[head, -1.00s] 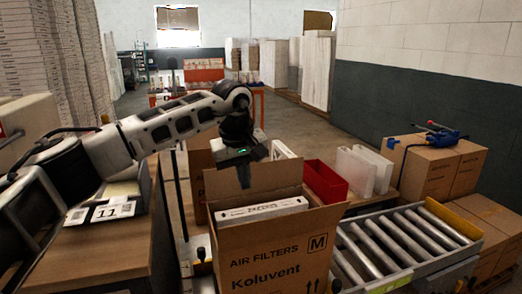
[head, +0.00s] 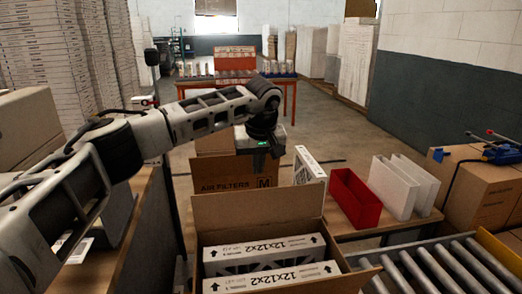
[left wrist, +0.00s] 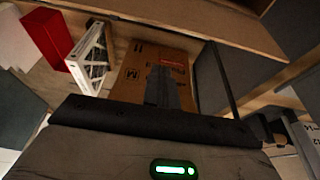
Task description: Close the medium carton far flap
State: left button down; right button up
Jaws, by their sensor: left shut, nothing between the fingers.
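The medium carton (head: 345,284) stands open at the bottom of the head view, with white filters (head: 265,250) marked 12x12x2 upright inside. Its far flap (head: 258,208) stands raised behind the filters. My left gripper (head: 260,168) hangs just beyond and above that flap, fingers pointing down, shut and empty. A touch between fingers and flap cannot be made out. In the left wrist view the shut fingers (left wrist: 161,88) show in front of a brown carton face printed with M (left wrist: 135,72). The medium carton's front is cut off below in the head view. My right gripper is not in view.
Another carton marked AIR FILTERS (head: 210,178) stands behind. A standing white filter (head: 308,163), a red bin (head: 353,199) and white panels (head: 402,187) are on the right table. A roller conveyor (head: 450,268) lies at lower right.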

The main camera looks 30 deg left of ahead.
aim_at(261, 207)
pick_arm(q)
jog(key=s+d+f, duration=0.1)
jog(key=s+d+f+p, duration=0.1)
jog(key=f, duration=0.1)
jog(key=shift+s, duration=0.2)
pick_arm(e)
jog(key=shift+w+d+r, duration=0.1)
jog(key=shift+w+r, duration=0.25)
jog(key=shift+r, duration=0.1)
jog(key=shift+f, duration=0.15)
